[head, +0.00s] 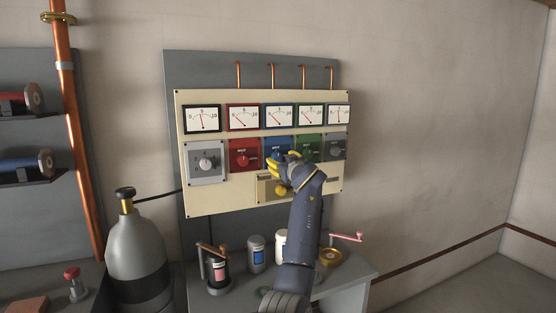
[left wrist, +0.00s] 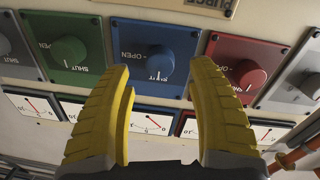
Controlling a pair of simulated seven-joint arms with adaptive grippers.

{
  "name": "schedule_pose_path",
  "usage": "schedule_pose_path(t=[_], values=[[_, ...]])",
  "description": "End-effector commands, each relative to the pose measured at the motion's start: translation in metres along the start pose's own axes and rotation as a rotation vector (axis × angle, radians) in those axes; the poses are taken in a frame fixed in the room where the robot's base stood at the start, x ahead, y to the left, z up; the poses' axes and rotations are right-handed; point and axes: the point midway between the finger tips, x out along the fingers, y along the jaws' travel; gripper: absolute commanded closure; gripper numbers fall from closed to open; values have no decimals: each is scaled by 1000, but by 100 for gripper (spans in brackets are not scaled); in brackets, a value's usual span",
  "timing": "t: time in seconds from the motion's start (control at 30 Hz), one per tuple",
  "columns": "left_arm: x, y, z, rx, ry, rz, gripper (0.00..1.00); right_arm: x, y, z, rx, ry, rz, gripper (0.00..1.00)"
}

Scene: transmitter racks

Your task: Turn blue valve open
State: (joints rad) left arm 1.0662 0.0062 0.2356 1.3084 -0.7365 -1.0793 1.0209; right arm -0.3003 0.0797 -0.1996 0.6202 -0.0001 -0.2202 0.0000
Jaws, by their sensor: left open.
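The blue valve panel (head: 279,143) is in the middle of the row on the cream control board, between the red and green panels. In the left wrist view, which is upside down, its round blue knob (left wrist: 157,60) shows with a white mark at its lower edge. OPEN is lettered on the panel to the left of the knob. My left gripper (head: 287,160) is in front of the blue panel and hides part of it and the knob in the head view. Its yellow fingers (left wrist: 163,70) are open, one on each side of the knob, with nothing held. My right gripper is not in view.
Red (head: 243,154), green (head: 308,147) and grey (head: 205,162) valve panels flank it, with gauges above. A purge panel (head: 268,190) with a yellow knob sits below. A grey cylinder (head: 135,245) stands left; canisters (head: 256,253) stand on a low bench.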

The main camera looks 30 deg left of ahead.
Motion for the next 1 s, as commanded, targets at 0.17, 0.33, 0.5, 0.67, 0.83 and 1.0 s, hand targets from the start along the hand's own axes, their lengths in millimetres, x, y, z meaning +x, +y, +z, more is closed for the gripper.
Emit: schedule_pose_path(t=[0.17, 0.33, 0.5, 0.67, 0.83, 1.0], values=[[22, 0, 0, 2, 0, -1, 42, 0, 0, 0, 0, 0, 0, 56], [34, -1, -1, 1, 1, -2, 42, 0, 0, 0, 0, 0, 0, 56], [40, 0, 0, 1, 0, -1, 42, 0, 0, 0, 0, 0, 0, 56], [41, 0, 0, 0, 0, -1, 42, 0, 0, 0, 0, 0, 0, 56], [41, 0, 0, 0, 0, -1, 42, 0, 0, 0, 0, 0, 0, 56], [41, -1, 0, 0, 0, -1, 57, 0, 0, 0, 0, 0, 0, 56]])
